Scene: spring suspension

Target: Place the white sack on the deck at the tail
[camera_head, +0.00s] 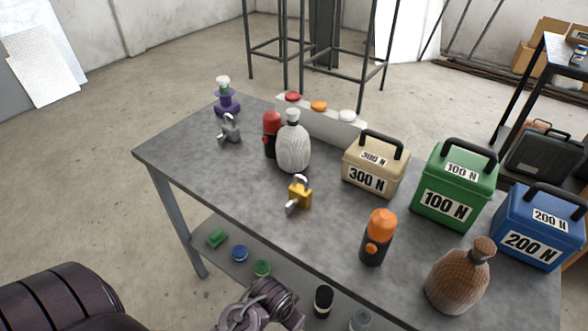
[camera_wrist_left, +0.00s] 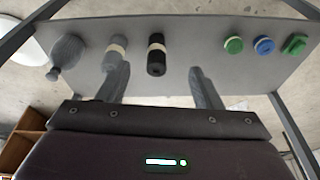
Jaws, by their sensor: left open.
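The white sack (camera_head: 293,150) stands upright on the grey table top, touching or close to a red and black bottle (camera_head: 271,134). Which part is the deck's tail I cannot tell. My left gripper (camera_wrist_left: 160,88) is open in the left wrist view, with two grey fingers and nothing held between them. It faces the table's lower shelf (camera_wrist_left: 195,30), where a black bottle (camera_wrist_left: 156,55) appears between the fingers. The white sack is not identifiable in the wrist view. In the head view my left fingers are not clear. My right gripper is not identifiable.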

